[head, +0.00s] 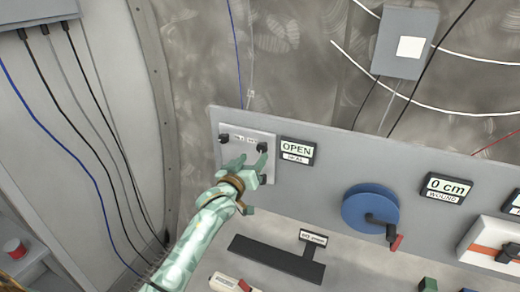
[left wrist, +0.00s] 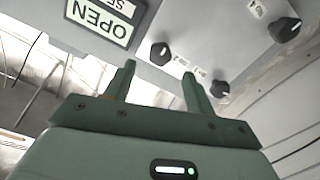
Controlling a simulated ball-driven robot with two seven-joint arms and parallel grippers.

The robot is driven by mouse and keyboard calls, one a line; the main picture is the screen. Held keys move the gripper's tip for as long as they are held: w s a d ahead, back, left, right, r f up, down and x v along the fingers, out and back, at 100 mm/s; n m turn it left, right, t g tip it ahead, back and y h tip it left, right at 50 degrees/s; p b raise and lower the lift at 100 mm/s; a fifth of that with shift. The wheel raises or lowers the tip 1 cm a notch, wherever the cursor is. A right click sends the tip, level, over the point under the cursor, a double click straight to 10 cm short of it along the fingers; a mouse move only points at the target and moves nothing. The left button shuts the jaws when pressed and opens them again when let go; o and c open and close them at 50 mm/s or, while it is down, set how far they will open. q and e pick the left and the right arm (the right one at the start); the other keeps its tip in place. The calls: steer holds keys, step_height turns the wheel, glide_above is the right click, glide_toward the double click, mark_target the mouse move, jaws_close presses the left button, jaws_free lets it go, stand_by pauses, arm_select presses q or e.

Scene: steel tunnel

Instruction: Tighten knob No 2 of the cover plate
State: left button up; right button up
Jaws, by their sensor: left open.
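The cover plate (head: 240,143) is a light grey square panel at the left end of the grey board. In the head view dark knobs show at its upper left (head: 224,138) and upper right (head: 262,147). My left gripper (head: 252,159) is open and empty in front of the plate. In the left wrist view its fingertips (left wrist: 158,69) point either side of the knob nearest the OPEN sign (left wrist: 160,53).
The OPEN sign (head: 297,151) is right of the plate. A blue reel (head: 368,207) with a crank is farther right on the board. A dark T-shaped piece (head: 275,256) lies below. Cables hang along the left wall. My right gripper is not visible.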

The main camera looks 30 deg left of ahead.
mark_target(261, 148)
arm_select(q)
steer(key=w, duration=0.6)
steer(key=shift+a, duration=0.15)
steer(key=shift+s, duration=0.1)
steer(key=c, duration=1)
